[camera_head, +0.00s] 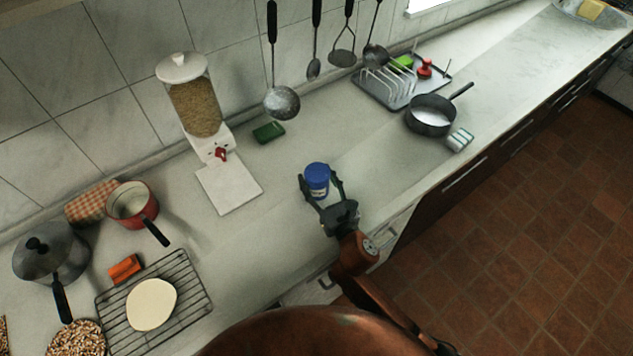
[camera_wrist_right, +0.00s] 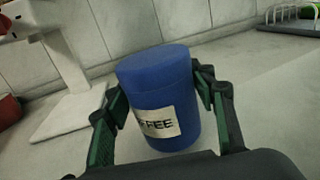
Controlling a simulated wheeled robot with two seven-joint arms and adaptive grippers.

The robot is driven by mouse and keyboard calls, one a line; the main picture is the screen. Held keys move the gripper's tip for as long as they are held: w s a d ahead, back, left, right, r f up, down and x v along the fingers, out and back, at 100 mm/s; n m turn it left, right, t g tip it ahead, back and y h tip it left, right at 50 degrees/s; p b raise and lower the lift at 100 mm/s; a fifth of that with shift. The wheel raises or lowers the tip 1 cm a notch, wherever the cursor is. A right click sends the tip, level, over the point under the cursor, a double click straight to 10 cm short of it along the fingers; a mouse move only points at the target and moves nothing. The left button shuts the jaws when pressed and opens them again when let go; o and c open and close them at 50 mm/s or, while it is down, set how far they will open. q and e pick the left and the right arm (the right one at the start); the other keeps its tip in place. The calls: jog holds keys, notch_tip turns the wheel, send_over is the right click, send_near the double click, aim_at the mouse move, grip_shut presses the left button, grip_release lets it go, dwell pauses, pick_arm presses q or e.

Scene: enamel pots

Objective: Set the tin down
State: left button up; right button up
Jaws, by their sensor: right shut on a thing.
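The tin is a blue cylinder with a blue lid and a pale label, partly readable as "FFEE" in the right wrist view (camera_wrist_right: 165,95). In the head view the tin (camera_head: 317,177) is at the middle of the counter (camera_head: 370,180). My right gripper (camera_head: 320,190) has a finger on each side of the tin and is shut on it. The tin looks roughly upright. I cannot tell whether its base touches the counter. My left gripper is not in view.
A grain dispenser (camera_head: 195,105) on a white base (camera_head: 228,187) stands to the left. A dark saucepan (camera_head: 430,116) and a dish rack (camera_head: 385,92) are to the right. A red pot (camera_head: 133,205) and wire rack (camera_head: 190,290) are at left. Counter around the tin is clear.

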jog(key=shift+f, duration=0.95)
jog(key=shift+r, duration=0.1)
jog(key=o, duration=1.3)
jog(key=shift+s, duration=0.15)
jog(key=p+v, duration=0.1)
jog(key=v, duration=1)
jog(key=shift+s+d, duration=0.2)
jog(key=shift+s, duration=0.15)
